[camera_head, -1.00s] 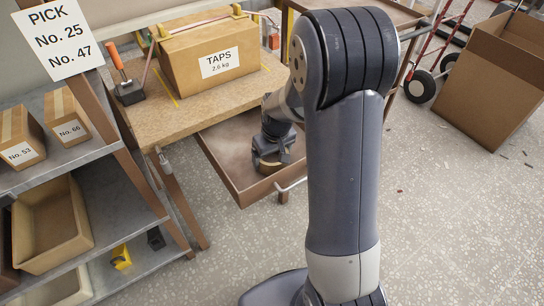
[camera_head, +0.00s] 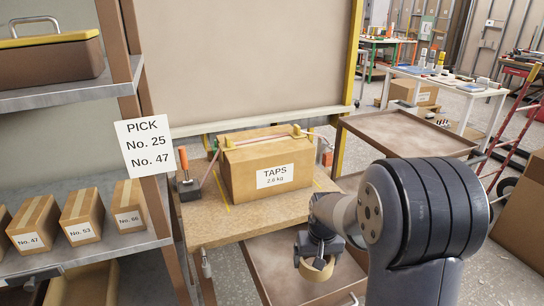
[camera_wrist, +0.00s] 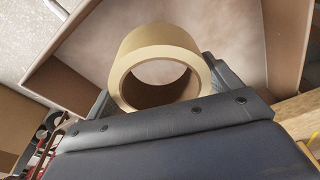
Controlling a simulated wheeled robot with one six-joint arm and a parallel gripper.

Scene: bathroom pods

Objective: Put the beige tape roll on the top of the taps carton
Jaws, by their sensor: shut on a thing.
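The beige tape roll (camera_head: 316,269) is held in my gripper (camera_head: 318,254), which is shut on it. In the wrist view the tape roll (camera_wrist: 158,66) shows its open ring, with the gripper's dark body in front of its lower part. My gripper hangs over the open drawer (camera_head: 276,270), just in front of the workbench. The taps carton (camera_head: 268,167) is closed and stands on the wooden bench top, behind and to the left of my gripper. Its label reads TAPS 2.6 kg. Yellow pieces and a pinkish strap lie along its top.
A clamp with an orange handle (camera_head: 185,172) stands left of the carton. Shelves with numbered boxes (camera_head: 83,216) are at the left. An empty brown tray table (camera_head: 408,133) is behind right. My arm hides part of the right side.

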